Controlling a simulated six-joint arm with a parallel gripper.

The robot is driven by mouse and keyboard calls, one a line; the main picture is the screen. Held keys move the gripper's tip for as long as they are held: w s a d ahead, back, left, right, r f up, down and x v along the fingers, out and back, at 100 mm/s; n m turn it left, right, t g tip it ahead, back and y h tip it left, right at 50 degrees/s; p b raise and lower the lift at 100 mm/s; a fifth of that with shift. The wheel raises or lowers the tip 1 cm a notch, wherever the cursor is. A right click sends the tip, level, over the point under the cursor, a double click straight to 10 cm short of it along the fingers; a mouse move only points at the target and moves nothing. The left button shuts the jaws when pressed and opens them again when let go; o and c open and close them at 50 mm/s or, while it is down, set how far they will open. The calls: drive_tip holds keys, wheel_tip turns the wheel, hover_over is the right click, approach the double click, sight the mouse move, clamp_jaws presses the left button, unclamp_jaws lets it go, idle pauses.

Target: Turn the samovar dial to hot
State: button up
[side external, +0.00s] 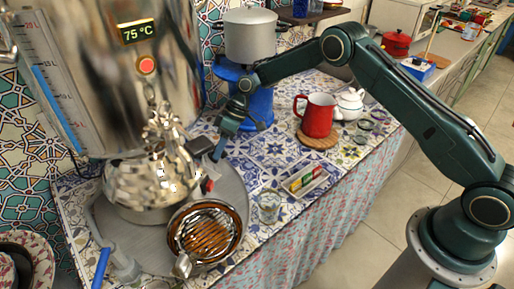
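The large silver samovar (150,100) fills the left of the side external view. Its green display (137,31) reads 75 °C, and a red round light or button (147,65) sits below it. I cannot clearly make out a dial or any hot mark. My gripper (212,150) points down just right of the samovar's lower body, near a small dark block (201,146). Whether it touches the samovar or that block is unclear. The finger gap is too small to read. A small red part (208,185) shows below it.
A blue stand (257,107) with a grey pot (250,36) is close behind my gripper. A red pitcher (317,116), white teapot (350,104), glass (268,206), small box (305,180) and strainer bowl (207,232) occupy the tiled counter.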

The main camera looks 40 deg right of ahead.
idle(0.3)
drive_tip(key=v, duration=1.3)
drive_tip(key=shift+d+r, duration=0.2)
drive_tip(key=shift+r, duration=0.15)
drive_tip(key=shift+r, duration=0.1)
drive_tip(key=s+d+r+m+t+h, duration=0.1)
drive_tip(key=s+r+m+t+h, duration=0.25)
drive_tip(key=s+r, duration=1.45)
drive_tip(key=s+d+m+t+h, duration=0.1)
drive_tip(key=s+d+m, duration=0.1)
drive_tip(key=s, duration=0.9)
drive_tip(key=s+d+m+t+h, duration=0.1)
drive_tip(key=s+d, duration=0.3)
drive_tip(key=s, duration=0.7)
drive_tip(key=shift+s+f+m+h, duration=0.35)
drive_tip(key=shift+f+m+h, duration=0.1)
drive_tip(key=shift+m, duration=0.3)
